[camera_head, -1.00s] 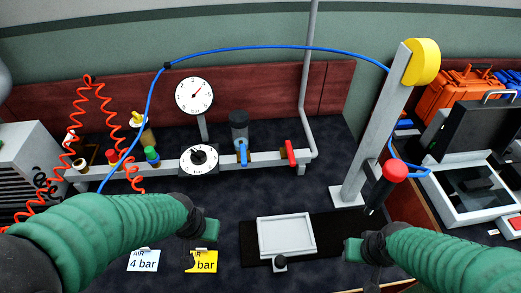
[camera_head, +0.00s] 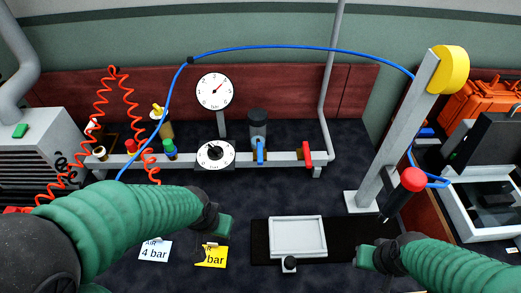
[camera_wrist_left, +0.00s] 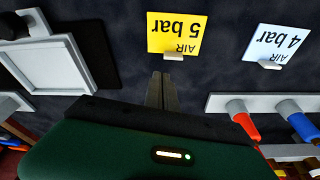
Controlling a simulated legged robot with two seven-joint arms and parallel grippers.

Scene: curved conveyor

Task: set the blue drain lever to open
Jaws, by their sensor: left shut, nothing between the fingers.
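In the left wrist view, the blue lever (camera_wrist_left: 300,125) is at the right, beside the red lever (camera_wrist_left: 247,126). My left gripper (camera_head: 205,243) is in front of the rail, left of and nearer than the blue lever and apart from it. In the left wrist view its fingers (camera_wrist_left: 162,88) are together and empty. My right gripper (camera_head: 362,266) is at the lower right by the black mat; its fingers are too small to judge.
A red lever (camera_head: 307,153) is right of the blue one. Two dials (camera_head: 214,91) (camera_head: 215,154) stand to the left. A yellow tag (camera_head: 212,256) and white tag (camera_head: 155,250) lie in front. A grey tray (camera_head: 298,222) is on the mat. A post (camera_head: 405,130) stands right.

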